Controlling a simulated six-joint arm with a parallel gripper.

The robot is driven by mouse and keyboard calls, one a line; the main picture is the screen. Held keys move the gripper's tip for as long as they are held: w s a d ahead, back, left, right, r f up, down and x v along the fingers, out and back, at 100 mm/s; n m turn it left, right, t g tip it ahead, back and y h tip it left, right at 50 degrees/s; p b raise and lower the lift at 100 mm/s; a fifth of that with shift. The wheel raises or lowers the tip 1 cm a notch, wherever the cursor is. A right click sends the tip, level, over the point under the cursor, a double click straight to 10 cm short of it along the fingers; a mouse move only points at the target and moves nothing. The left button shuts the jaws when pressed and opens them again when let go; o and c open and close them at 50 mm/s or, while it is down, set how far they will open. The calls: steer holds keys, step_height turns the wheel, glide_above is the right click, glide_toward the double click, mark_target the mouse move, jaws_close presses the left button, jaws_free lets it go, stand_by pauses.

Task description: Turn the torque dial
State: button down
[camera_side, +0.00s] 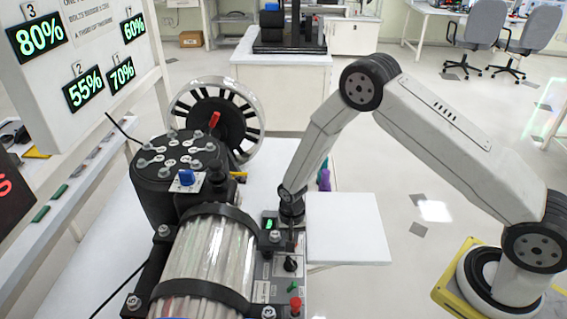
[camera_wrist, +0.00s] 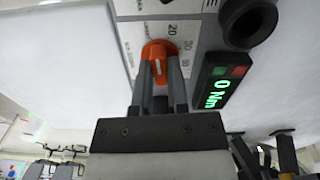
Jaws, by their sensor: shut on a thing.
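The torque dial (camera_wrist: 156,49) is an orange knob on a pale scale plate in the wrist view, with the number 20 and other markings beside it. My gripper (camera_wrist: 158,72) has one finger on each side of the knob and is shut on it. A small display (camera_wrist: 218,88) to the right of the dial reads "0 Nm" in green. In the side view, my gripper (camera_side: 290,238) points down at the panel beside the chassis, and the dial is hidden there. The display (camera_side: 269,224) shows small and green on its left.
A black knob (camera_side: 290,264) and a red button (camera_side: 295,303) sit on the panel nearer the camera. A white board (camera_side: 346,228) lies to the right.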

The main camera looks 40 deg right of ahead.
steer(key=shift+n, duration=1.6)
steer(key=c, duration=0.6)
jaws_free()
steer(key=shift+r, duration=0.1)
steer(key=shift+r, duration=3.85)
